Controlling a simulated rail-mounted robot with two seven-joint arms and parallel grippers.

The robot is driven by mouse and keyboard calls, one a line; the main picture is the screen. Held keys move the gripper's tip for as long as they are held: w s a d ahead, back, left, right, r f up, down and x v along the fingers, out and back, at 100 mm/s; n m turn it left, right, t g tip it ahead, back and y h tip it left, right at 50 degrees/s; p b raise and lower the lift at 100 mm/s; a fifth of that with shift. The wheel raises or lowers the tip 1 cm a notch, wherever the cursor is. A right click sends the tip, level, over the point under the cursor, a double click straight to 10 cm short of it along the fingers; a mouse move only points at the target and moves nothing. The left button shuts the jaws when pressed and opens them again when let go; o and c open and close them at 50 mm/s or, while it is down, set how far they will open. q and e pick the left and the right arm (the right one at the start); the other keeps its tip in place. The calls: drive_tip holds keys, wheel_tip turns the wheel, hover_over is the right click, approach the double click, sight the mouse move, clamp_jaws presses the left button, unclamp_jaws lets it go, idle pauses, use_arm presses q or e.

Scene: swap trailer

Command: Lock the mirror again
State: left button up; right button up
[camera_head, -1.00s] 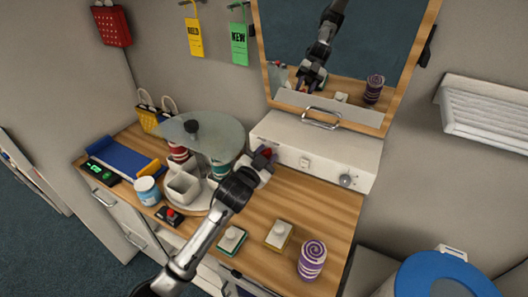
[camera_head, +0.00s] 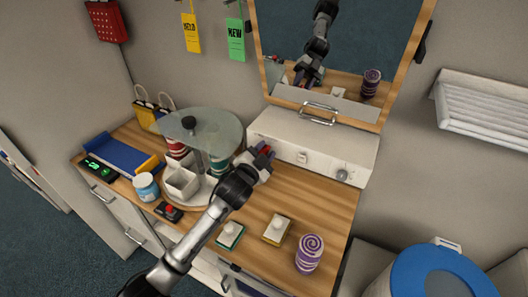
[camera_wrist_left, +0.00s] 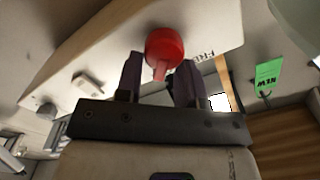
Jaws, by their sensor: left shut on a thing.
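The mirror (camera_head: 345,45) stands in a wooden frame against the wall, tilted in the head view, with a metal handle (camera_head: 318,113) at its lower edge. A white box (camera_head: 315,145) sits below it on the counter. My left gripper (camera_head: 262,152) is at the left end of this box. In the left wrist view, the left gripper (camera_wrist_left: 160,82) has its dark fingers on either side of a red knob (camera_wrist_left: 165,48) with a short stem, at the white panel. It is shut on this knob. In the head view the fingers mostly hide the knob. My right gripper is not in view.
Left of my arm, a round glass top (camera_head: 203,130) stands over a carousel with cups. A white switch (camera_head: 303,157) and a round dial (camera_head: 342,175) are on the box front. A purple swirled can (camera_head: 309,254) stands at the counter's front right. A blue-lidded bin (camera_head: 440,275) is at lower right.

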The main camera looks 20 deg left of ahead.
use_arm(q)
drive_tip(key=o, duration=0.9)
drive_tip(key=s+b, duration=0.1)
drive_tip(key=s, duration=0.3)
drive_tip(key=s+a+b, duration=0.1)
drive_tip(key=s, duration=0.4)
drive_tip(key=s+a+b, duration=0.1)
drive_tip(key=s, duration=0.3)
drive_tip(key=shift+s, duration=0.3)
drive_tip(key=s+f+n+g+y+p, duration=0.1)
drive_tip(key=s+f+n+g, duration=0.1)
drive_tip(key=s+f+g, duration=0.2)
drive_tip(key=s+f+n+g+p, duration=0.2)
drive_tip(key=s+f+g, duration=0.3)
drive_tip(key=s+f, duration=0.5)
drive_tip(key=s+f+n+g+y+p, duration=0.1)
drive_tip(key=s+f+n+g, duration=0.3)
drive_tip(key=s, duration=1.6)
drive_tip(key=shift+s+a+f+g+y+p, duration=0.2)
drive_tip(key=shift+f+g+p, duration=0.15)
drive_tip(key=shift+f, duration=0.5)
drive_tip(key=shift+s+a+f+g+y+p, duration=0.1)
drive_tip(key=shift+s+a+f+g+p, duration=0.15)
drive_tip(key=shift+f, duration=0.55)
